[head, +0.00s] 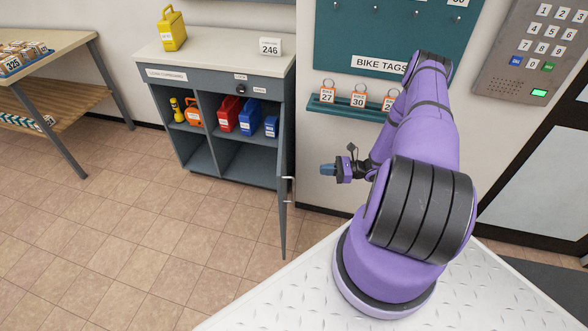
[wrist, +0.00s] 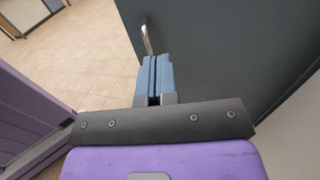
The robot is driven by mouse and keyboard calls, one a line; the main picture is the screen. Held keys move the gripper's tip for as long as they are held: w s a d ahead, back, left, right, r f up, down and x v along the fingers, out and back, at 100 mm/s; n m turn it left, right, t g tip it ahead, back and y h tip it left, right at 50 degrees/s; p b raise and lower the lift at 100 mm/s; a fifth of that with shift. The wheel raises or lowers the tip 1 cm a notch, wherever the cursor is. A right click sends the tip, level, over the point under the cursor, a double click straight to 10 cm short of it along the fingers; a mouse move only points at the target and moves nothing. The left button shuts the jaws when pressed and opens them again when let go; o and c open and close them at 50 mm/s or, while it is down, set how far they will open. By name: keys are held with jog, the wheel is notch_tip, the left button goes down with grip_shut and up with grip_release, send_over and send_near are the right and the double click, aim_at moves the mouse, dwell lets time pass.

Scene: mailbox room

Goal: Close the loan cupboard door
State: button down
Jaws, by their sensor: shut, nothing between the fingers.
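The grey loan cupboard (head: 175,75) stands against the wall in the head view, its front open and shelves showing. Its door (head: 283,190) is swung wide open on the right side and is seen nearly edge-on, with a metal handle (head: 287,190) on its right-hand face. My gripper (head: 326,170) is to the right of the door, with its blue fingers together and empty. In the wrist view my gripper (wrist: 155,62) points towards the dark grey door (wrist: 225,45), with the handle (wrist: 148,36) just beyond the fingertips. I cannot tell whether they touch.
Yellow, orange, red and blue cases sit in and on the cupboard, with a card reading 246 (head: 270,46) on top. A bike tags board (head: 385,45) and tag shelf (head: 350,107) hang on the right. A wooden table (head: 75,85) stands left. The tiled floor (head: 150,230) before the cupboard is clear.

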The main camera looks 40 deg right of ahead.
jog(key=x, duration=1.3)
jog(key=shift+w+a, duration=0.3)
